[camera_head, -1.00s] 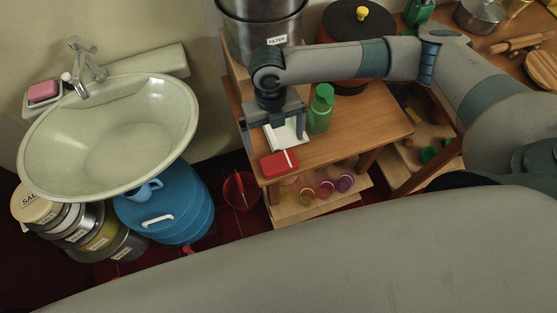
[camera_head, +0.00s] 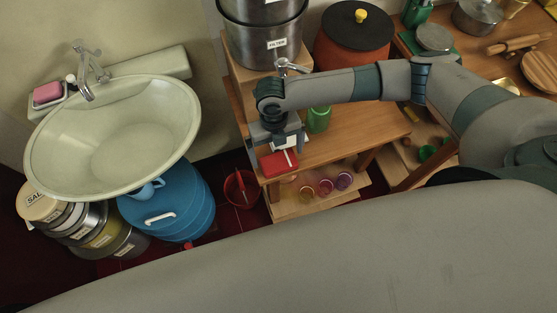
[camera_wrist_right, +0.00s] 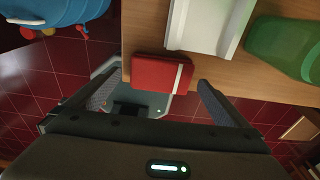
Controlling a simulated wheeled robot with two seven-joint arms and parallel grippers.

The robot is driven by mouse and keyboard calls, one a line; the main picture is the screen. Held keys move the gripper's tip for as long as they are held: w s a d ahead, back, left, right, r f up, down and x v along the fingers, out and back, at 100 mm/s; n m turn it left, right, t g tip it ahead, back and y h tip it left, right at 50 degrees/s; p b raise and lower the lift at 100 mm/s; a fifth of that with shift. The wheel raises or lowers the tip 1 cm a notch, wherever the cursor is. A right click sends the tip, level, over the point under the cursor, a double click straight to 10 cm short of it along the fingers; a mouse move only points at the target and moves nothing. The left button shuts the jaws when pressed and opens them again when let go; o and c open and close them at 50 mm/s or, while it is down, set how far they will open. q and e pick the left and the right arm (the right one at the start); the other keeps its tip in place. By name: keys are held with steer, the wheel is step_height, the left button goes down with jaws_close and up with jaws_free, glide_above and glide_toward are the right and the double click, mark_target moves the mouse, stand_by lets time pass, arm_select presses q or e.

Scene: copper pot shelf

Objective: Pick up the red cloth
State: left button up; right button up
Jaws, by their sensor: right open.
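The red cloth (camera_head: 279,162) is a small folded rectangle with a white stripe. It lies at the front left corner of the wooden table (camera_head: 350,130). The cloth also shows in the right wrist view (camera_wrist_right: 158,75), lying flat at the table's edge. My right gripper (camera_head: 279,147) is above the cloth, pointing down and partly covering it. In the right wrist view its two fingers (camera_wrist_right: 155,92) are spread apart, with the cloth ahead of and between them, and nothing is held. My left gripper is not in view.
A green bottle (camera_head: 319,119) stands right of the cloth; a white tray (camera_wrist_right: 204,22) lies beside it. Steel pots marked FILTER (camera_head: 262,35) and an orange pot (camera_head: 352,42) stand behind. A red bucket (camera_head: 241,188) and a blue drum (camera_head: 170,210) are on the floor left.

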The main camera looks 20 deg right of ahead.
mark_target(278, 161)
steer(key=shift+s+d+f+p, duration=0.1)
steer(key=shift+s+f+p, duration=0.15)
steer(key=shift+f, duration=0.7)
steer(key=shift+s+f+p, duration=0.1)
steer(key=shift+f+p, duration=0.2)
steer(key=shift+f, duration=0.6)
steer(key=shift+c, duration=0.6)
steer(key=c, duration=0.8)
